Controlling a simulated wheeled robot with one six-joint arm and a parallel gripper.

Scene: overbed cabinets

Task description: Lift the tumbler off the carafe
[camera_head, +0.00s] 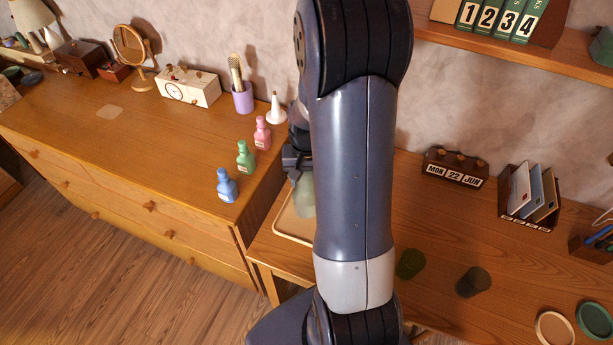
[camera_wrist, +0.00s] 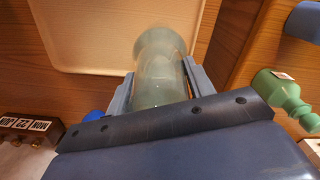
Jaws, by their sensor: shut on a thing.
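My gripper (camera_wrist: 158,85) is shut on a pale, see-through greenish glass, the tumbler (camera_wrist: 160,88), with one finger on each side of it. Beyond the fingers in the wrist view, a wider, rounded glass part, seemingly the carafe (camera_wrist: 160,42), shows over the tray. Where one glass ends and the other begins is hard to tell. In the head view my arm hides much of this; pale green glass (camera_head: 304,197) shows just below my gripper (camera_head: 296,172), left of the arm.
The light tray (camera_head: 283,226) lies on the desk. Blue (camera_head: 227,187), green (camera_head: 245,157) and pink (camera_head: 262,133) bottles stand on the dresser to the left. Right of my arm are two dark tumblers (camera_head: 473,281), a calendar block (camera_head: 455,168) and a letter rack (camera_head: 529,198).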

